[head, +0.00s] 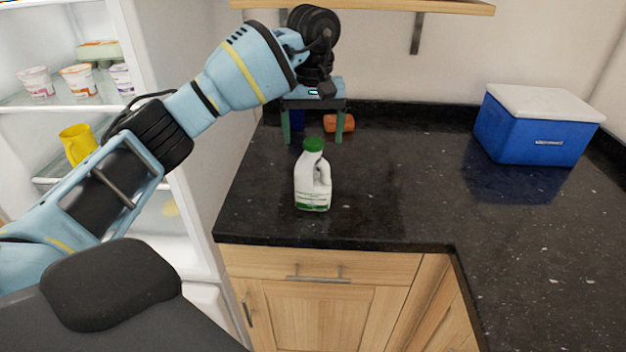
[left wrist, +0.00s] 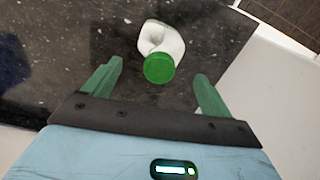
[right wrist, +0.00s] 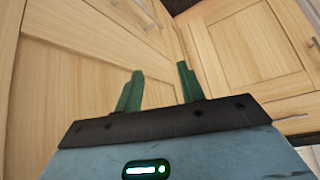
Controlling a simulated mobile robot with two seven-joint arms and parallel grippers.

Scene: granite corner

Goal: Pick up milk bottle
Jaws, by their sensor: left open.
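The milk bottle (head: 312,182) is white with a green cap and a side handle. It stands upright on the black granite counter near its front left edge. My left gripper (head: 313,140) is open and empty, its green fingers pointing down behind the bottle in the head view. In the left wrist view the bottle (left wrist: 160,48) shows from above, beyond and between the open fingertips (left wrist: 159,72), not held. My right gripper (right wrist: 159,82) shows only in the right wrist view, with its fingers apart and nothing between them, facing wooden cabinet fronts.
An orange object (head: 339,123) lies behind the left gripper. A blue cooler with a white lid (head: 533,138) stands at the back right. An open fridge (head: 180,120) with yogurt cups and a yellow mug (head: 77,145) is on the left. The counter's middle is clear.

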